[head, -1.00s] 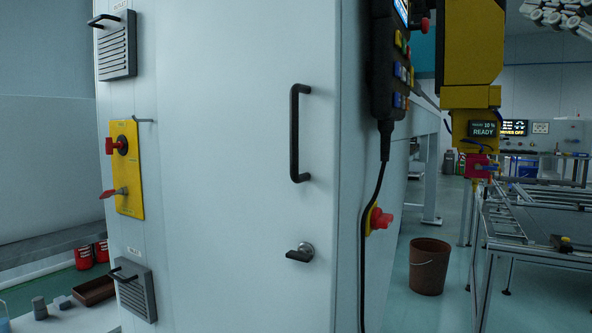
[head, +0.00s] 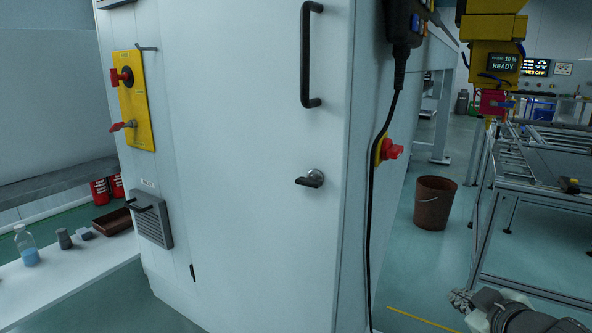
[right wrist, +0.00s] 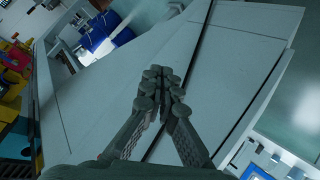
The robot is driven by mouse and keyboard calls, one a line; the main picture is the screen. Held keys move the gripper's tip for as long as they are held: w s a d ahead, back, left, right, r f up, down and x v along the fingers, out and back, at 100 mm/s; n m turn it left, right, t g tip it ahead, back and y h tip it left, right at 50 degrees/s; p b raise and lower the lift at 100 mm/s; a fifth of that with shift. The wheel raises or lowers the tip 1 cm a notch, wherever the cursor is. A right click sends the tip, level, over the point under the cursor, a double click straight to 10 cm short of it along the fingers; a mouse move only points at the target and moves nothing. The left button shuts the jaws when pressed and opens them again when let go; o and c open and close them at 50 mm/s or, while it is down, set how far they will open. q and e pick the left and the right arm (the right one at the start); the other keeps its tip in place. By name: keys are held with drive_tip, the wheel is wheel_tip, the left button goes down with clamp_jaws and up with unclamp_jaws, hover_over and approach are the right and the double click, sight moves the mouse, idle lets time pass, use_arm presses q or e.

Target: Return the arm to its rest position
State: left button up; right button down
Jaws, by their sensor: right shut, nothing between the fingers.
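My right gripper (head: 462,300) shows at the bottom right edge of the head view, partly cut off by the frame. It is low, to the right of the cabinet and apart from it. In the right wrist view its fingers (right wrist: 160,90) are closed together with nothing between them. A large pale panel surface lies behind the fingers there. My left gripper is in neither view.
A tall pale cabinet (head: 240,130) with a black handle (head: 306,55) and a latch (head: 311,180) fills the middle. A red emergency knob (head: 392,151) and a hanging cable are on its side. A brown bucket (head: 435,203) and metal frame table (head: 560,160) stand right.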

drive_tip(key=s+a+f+m+g+h, duration=0.15)
drive_tip(key=s+f+g, duration=0.25)
drive_tip(key=s+f, duration=0.7)
drive_tip(key=s+a+f+m+g, duration=0.2)
drive_tip(key=s+f+m+g, duration=0.15)
drive_tip(key=s+f, duration=0.75)
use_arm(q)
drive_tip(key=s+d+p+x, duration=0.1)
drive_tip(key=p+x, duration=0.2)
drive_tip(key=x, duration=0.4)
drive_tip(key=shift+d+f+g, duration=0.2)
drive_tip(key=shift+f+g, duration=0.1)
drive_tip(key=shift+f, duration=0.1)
use_arm(e)
drive_tip(key=shift+g+y, duration=0.45)
drive_tip(key=shift+g, duration=0.3)
drive_tip(key=f, duration=0.6)
drive_tip(key=shift+s+a, duration=0.1)
drive_tip(key=shift+s, duration=0.25)
